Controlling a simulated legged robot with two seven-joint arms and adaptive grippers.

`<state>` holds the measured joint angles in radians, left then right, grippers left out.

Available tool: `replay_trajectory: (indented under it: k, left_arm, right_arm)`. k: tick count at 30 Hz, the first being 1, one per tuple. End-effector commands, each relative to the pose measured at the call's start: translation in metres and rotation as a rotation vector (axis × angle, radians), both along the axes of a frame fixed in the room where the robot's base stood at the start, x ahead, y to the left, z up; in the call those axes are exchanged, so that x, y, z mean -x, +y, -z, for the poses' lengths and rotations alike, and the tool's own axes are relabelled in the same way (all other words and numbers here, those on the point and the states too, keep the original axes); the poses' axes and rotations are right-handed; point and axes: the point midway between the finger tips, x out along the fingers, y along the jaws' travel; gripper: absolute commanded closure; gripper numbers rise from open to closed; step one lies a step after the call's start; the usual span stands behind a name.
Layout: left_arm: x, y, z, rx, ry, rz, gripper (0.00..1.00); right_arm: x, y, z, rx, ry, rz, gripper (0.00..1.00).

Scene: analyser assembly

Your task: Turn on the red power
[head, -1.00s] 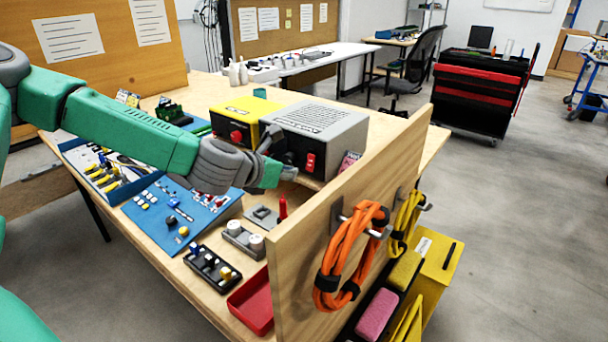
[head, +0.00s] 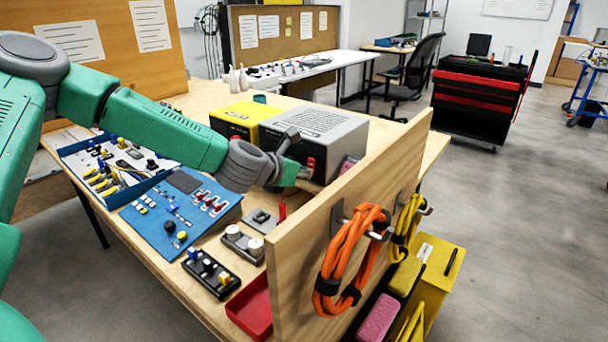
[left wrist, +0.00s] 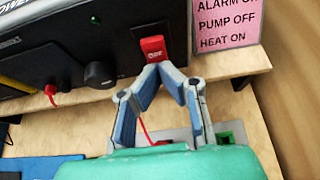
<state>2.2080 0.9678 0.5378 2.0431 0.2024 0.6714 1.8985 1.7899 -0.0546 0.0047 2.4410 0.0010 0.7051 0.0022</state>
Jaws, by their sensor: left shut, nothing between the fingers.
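The red power switch (left wrist: 153,48) sits on the dark front panel of the grey analyser box, and it also shows in the head view (head: 311,163). My left gripper (left wrist: 166,68) is shut and empty. In the left wrist view its fingertips meet just below the switch's lower edge; I cannot tell whether they touch it. In the head view the left gripper (head: 304,173) is in front of the grey box (head: 318,125), right by the switch. My right gripper is in neither view.
A black knob (left wrist: 99,75) and a red plug with a cable (left wrist: 50,91) are left of the switch. A pink note (left wrist: 226,22) is to its right. A wooden panel (head: 350,185) with an orange cable coil (head: 345,255) stands close on the right. A blue board (head: 165,215) lies left.

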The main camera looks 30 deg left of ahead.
Motion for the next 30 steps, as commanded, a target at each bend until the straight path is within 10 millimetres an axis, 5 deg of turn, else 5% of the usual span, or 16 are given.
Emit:
replay_trajectory:
  k: [7, 30]
  left_arm:
    - [-0.005, 0.000, 0.012, 0.007, -0.073, -0.001, 1.00]
    - [-0.006, -0.002, -0.019, 0.003, -0.077, 0.000, 1.00]
  right_arm:
    - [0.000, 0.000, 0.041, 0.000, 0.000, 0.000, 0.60]
    - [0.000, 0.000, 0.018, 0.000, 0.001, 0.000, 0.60]
